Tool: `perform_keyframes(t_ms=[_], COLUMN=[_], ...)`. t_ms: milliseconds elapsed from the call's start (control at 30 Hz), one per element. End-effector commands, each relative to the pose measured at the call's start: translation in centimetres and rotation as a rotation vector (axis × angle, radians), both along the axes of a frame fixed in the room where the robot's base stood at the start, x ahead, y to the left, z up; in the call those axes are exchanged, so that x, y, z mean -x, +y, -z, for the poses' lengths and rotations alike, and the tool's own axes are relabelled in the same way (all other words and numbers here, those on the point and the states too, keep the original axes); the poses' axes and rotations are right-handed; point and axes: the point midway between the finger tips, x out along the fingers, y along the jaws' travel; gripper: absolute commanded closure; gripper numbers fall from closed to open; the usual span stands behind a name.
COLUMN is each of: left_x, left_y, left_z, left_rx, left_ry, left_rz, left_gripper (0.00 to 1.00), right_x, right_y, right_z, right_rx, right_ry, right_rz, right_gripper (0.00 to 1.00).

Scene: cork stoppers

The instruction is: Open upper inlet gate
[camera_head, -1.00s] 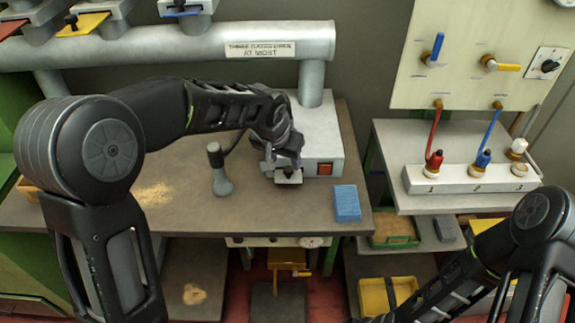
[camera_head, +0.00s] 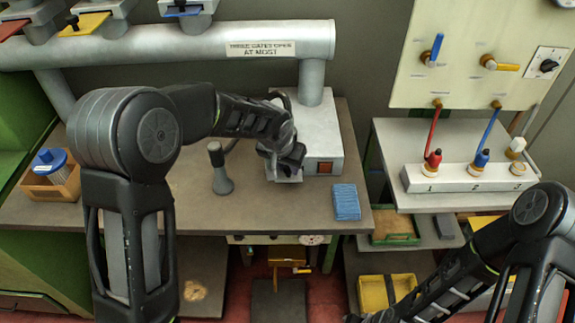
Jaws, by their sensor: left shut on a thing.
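The grey machine box (camera_head: 322,135) stands at the back right of the bench, with an orange switch on its front. My left gripper (camera_head: 284,166) is at the left part of the box's front. It is shut on a small part there, next to a light grey plate (camera_head: 287,179), which looks like the gate. The fingers and wrist hide most of that part, so I cannot tell how far the gate stands open.
A grey post (camera_head: 221,170) stands on the bench left of my gripper. A blue block (camera_head: 346,202) lies to the right. A wooden box (camera_head: 50,183) with a blue-lidded container stands at the left. A large pipe (camera_head: 170,46) runs behind, with coloured gates above it.

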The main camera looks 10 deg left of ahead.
Motion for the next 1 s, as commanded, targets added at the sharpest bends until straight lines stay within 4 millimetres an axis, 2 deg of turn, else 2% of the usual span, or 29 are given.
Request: perform_keyframes(t_ms=[33, 267, 1000], left_x=[0.00, 0.00, 0.00], left_y=[0.00, 0.00, 0.00], left_z=[-0.01, -0.02, -0.03], left_rx=[0.000, 0.000, 0.000], left_ry=[0.000, 0.000, 0.000], left_rz=[0.000, 0.000, 0.000], left_gripper=[0.81, 1.00, 1.00], right_x=[-0.01, -0.01, -0.01], right_y=[0.00, -0.01, 0.00], right_z=[0.00, -0.01, -0.01], right_rx=[0.000, 0.000, 0.000], right_ry=[0.000, 0.000, 0.000], right_rz=[0.000, 0.000, 0.000], right_gripper=[1.00, 1.00, 1.00])
